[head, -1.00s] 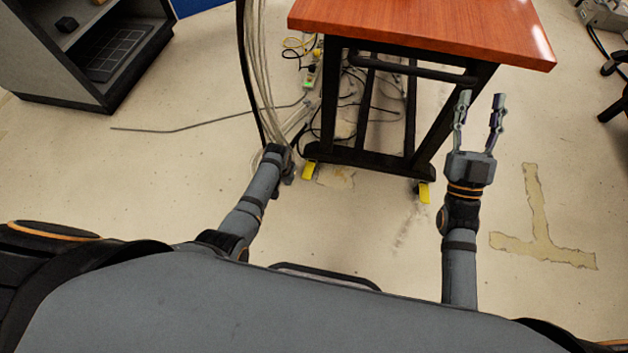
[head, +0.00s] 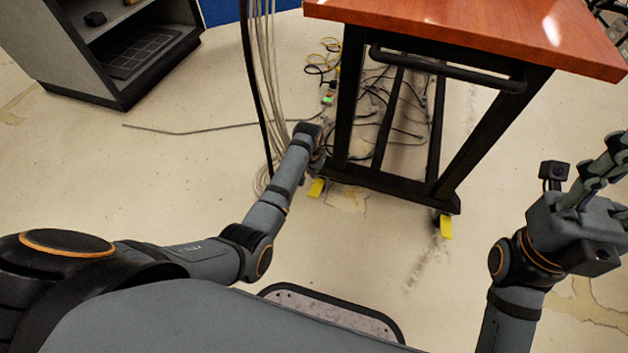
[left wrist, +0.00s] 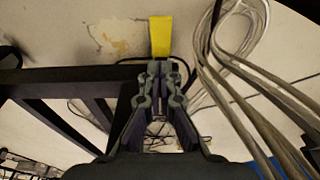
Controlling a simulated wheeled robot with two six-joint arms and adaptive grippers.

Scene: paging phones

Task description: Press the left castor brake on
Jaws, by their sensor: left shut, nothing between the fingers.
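The left castor brake (head: 316,188) is a yellow pedal at the foot of the desk's left leg in the head view. It also shows as a yellow tab (left wrist: 161,36) in the left wrist view. My left gripper (head: 317,165) is right above and behind it in the head view, its fingers mostly hidden by the wrist. In the left wrist view its fingertips (left wrist: 160,66) are together and empty, just below the yellow tab; I cannot tell whether they touch it. My right gripper (head: 598,172) is at the right edge, its fingers partly cut off.
The desk (head: 480,30) with its black frame stands over the floor. A second yellow brake (head: 446,227) is at its right foot. Pale cables (left wrist: 262,110) hang close beside my left gripper. A grey cabinet (head: 120,95) stands at the left. The floor in front is clear.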

